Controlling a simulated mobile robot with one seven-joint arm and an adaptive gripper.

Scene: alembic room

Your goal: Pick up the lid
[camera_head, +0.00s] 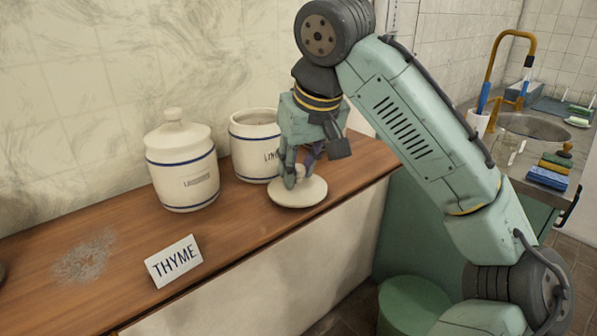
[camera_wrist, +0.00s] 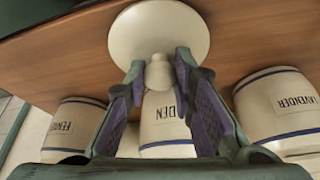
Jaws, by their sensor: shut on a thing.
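The lid (camera_head: 297,194) is a round, cream disc with a knob, near the front edge of the wooden shelf. My gripper (camera_head: 300,172) is over it, with its fingers around the knob. In the wrist view, my gripper (camera_wrist: 159,75) is shut on the knob from both sides, and the lid's pale disc (camera_wrist: 160,30) spreads out beyond the fingertips. I cannot tell whether the lid touches the shelf. An uncovered cream jar (camera_head: 252,150) with blue bands stands just behind; "LIN" shows on it in the head view, and "DEN" in the wrist view (camera_wrist: 167,128).
A lidded jar (camera_head: 182,170) stands left of the uncovered one. The wrist view also shows jars labelled LAVENDER (camera_wrist: 280,108) and, partly, FENNEL (camera_wrist: 72,130). A THYME card (camera_head: 174,262) stands near the shelf's (camera_head: 112,297) front edge, beside grey powder (camera_head: 85,256). The sink (camera_head: 535,127) is right.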

